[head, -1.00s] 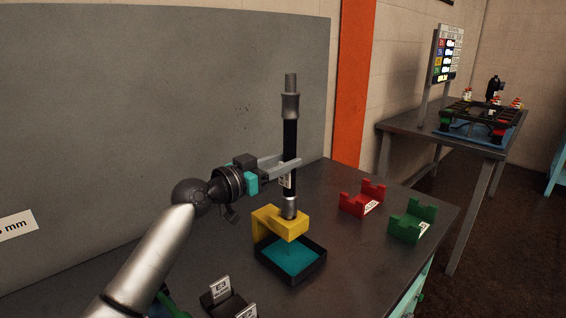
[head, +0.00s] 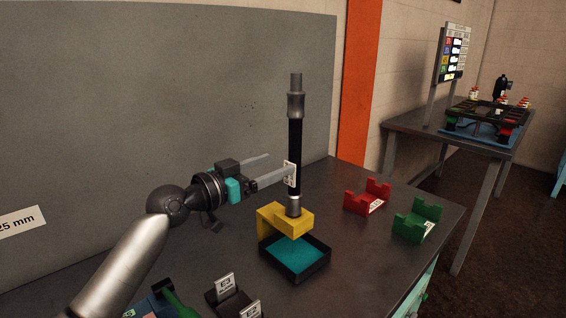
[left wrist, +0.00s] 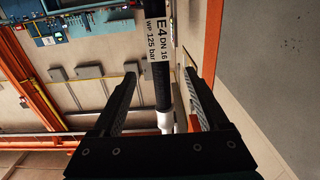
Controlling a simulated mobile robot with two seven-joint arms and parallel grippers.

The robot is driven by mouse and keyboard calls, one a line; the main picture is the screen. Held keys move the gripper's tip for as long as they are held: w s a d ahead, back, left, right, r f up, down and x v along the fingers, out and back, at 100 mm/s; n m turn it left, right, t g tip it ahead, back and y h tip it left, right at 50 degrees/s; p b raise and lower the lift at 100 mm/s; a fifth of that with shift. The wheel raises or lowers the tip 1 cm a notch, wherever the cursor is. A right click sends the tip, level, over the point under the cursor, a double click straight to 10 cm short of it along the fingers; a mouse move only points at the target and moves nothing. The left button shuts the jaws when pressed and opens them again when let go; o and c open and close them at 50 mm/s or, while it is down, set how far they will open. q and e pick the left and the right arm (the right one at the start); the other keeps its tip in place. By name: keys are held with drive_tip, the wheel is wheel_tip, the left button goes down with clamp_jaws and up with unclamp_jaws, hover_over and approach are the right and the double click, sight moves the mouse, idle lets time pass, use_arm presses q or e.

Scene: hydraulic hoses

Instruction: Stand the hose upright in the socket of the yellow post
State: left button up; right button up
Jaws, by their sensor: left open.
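The black hose (head: 295,145) with grey metal end fittings stands upright on the yellow post (head: 270,222). Its lower fitting meets the top of the post's arm; the socket itself is hidden. My left gripper (head: 279,163) is open at the hose's mid-height, its fingers pointing toward it from the left. In the left wrist view the hose (left wrist: 160,75), labelled E4 DN 16, shows between the spread fingers of the left gripper (left wrist: 160,76), with gaps on both sides. My right gripper is not in view.
A black tray with a teal floor (head: 296,258) sits below the post's arm. A red cradle (head: 367,197) and a green cradle (head: 417,219) stand to the right. Black labelled holders (head: 228,297) are at the front. A grey panel (head: 150,110) stands behind.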

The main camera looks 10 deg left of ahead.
use_arm(q)
drive_tip(key=shift+v, duration=1.25)
drive_tip(key=shift+r, duration=0.1)
